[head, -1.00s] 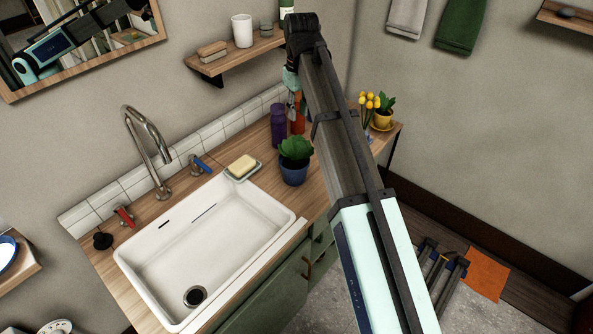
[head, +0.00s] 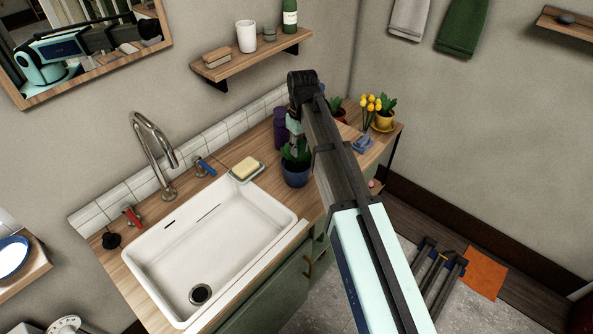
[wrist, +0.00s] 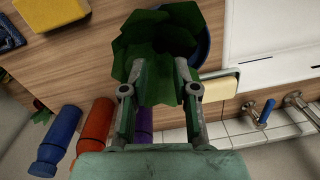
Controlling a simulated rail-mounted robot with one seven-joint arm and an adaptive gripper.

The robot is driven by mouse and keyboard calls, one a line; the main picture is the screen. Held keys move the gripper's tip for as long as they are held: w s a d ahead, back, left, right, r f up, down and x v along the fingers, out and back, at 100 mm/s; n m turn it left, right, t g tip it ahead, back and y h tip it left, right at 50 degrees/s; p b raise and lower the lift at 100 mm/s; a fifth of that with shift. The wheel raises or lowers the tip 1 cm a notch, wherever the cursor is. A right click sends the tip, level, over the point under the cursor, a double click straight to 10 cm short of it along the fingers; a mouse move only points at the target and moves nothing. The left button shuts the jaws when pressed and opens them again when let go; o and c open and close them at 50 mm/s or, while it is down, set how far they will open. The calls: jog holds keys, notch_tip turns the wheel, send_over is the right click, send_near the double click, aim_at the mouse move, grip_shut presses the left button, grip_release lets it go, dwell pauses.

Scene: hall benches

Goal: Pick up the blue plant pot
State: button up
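The blue plant pot (head: 296,177) stands upright on the wooden counter, right of the sink, with a green leafy plant (head: 286,155) in it. In the wrist view the leaves (wrist: 150,40) cover most of it, and a strip of the blue pot (wrist: 203,45) shows at their right. My gripper (head: 298,150) is above the pot, pointing down at the plant and partly hidden by my arm in the head view. In the wrist view my gripper (wrist: 160,70) is open, its two fingers apart with leaves between and beyond them. I cannot tell whether they touch the leaves.
A soap dish with yellow soap (head: 246,167) sits left of the pot, beside the white sink (head: 160,262). A purple bottle (head: 280,128) stands behind; blue (wrist: 55,140) and red (wrist: 95,130) bottles show too. A shelf (head: 250,62) hangs above.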

aim_at(299, 163)
jog(key=shift+f+p, duration=0.5)
jog(key=shift+f, duration=1.3)
grip_shut()
jog(key=shift+r, duration=0.1)
